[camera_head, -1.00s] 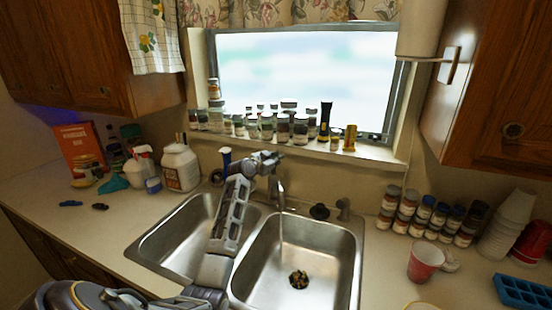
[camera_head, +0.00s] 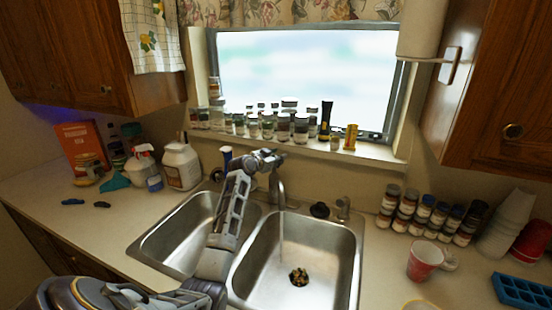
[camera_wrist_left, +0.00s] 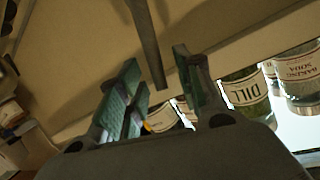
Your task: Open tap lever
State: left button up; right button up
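The tap's curved spout (camera_head: 281,190) rises behind the divider of the double sink (camera_head: 360,262). A thin pale stream, like running water, falls from it into the right basin. My left gripper (camera_head: 268,159) is at the top of the tap, level with the window sill. It hides the upper part of the tap, and I cannot make out the lever. In the left wrist view the two fingers (camera_wrist_left: 160,95) stand apart. A dark slim bar (camera_wrist_left: 147,42), apparently part of the tap, reaches down between them; I cannot tell whether they touch it. My right gripper is out of view.
Spice jars (camera_head: 284,128) line the window sill just behind the gripper. Bottles, including a white jug (camera_head: 181,166), stand left of the sink. More jars (camera_head: 427,214), a red cup (camera_head: 424,262) and a blue tray (camera_head: 522,291) are on the right counter.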

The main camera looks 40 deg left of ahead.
pick_arm(q)
jog(key=shift+s, duration=0.2)
jog(key=v, duration=1.1)
jog(key=shift+s, duration=0.25)
jog(key=shift+r, duration=0.1)
dwell(0.8)
